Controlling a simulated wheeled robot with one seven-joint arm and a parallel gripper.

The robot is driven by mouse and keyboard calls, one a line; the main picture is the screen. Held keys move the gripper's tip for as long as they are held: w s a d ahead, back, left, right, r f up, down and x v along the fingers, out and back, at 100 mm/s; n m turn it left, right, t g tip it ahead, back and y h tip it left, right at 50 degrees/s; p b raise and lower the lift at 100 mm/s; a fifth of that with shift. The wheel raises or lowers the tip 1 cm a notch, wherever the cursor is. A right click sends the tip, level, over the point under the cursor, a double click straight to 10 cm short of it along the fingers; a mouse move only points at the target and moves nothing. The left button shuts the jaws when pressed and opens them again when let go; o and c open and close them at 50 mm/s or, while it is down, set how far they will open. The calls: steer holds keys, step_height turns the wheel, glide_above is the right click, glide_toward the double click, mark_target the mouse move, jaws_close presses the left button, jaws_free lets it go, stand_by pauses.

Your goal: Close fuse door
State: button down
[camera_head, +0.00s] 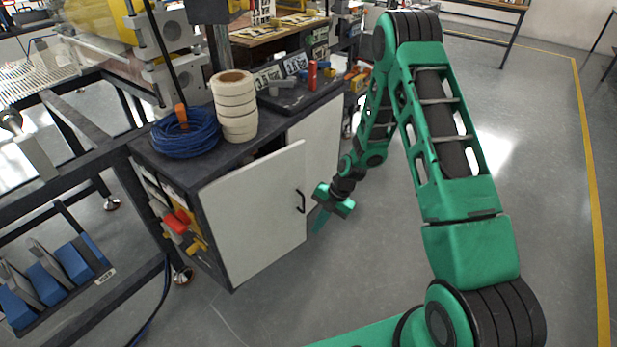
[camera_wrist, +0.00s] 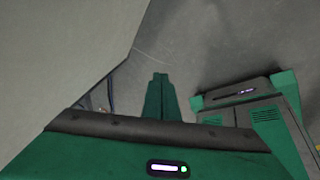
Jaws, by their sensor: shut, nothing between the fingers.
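The white cabinet door (camera_head: 255,218) has a dark handle (camera_head: 300,201) near its right edge. It stands ajar, with a dark gap (camera_head: 268,148) behind its top edge. My gripper (camera_head: 320,222) is just right of the door's free edge, low beside the handle, pointing down. Its fingers are shut and empty. In the wrist view the shut fingers (camera_wrist: 160,85) are in the middle, and the pale door (camera_wrist: 65,55) fills the upper left. I see no clear contact between fingers and door.
The dark cabinet top (camera_head: 262,143) carries a stack of tape rolls (camera_head: 235,105) and a coiled blue cable (camera_head: 185,135). A second white panel (camera_head: 322,135) is right of the gap. Open grey floor (camera_head: 375,270) lies right of the door. My base shows at the wrist view's right.

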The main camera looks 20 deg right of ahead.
steer(key=s+a+f+m+t+y, duration=0.1)
steer(key=s+a+f+m+y, duration=0.2)
steer(key=s+a+m+y, duration=0.1)
steer(key=w+d+r+m+t+y, duration=0.2)
steer(key=w+d+r+m+t, duration=0.25)
steer(key=r+m+t, duration=0.55)
steer(key=m+t+h, duration=0.4)
steer(key=m+t, duration=0.2)
steer(key=m, duration=0.3)
glide_toward(303, 171)
steer(key=x, duration=0.6)
steer(key=shift+w+r, duration=0.15)
steer(key=shift+w, duration=0.1)
steer(key=shift+w+a+g+y, duration=0.1)
steer(key=shift+g+y, duration=0.2)
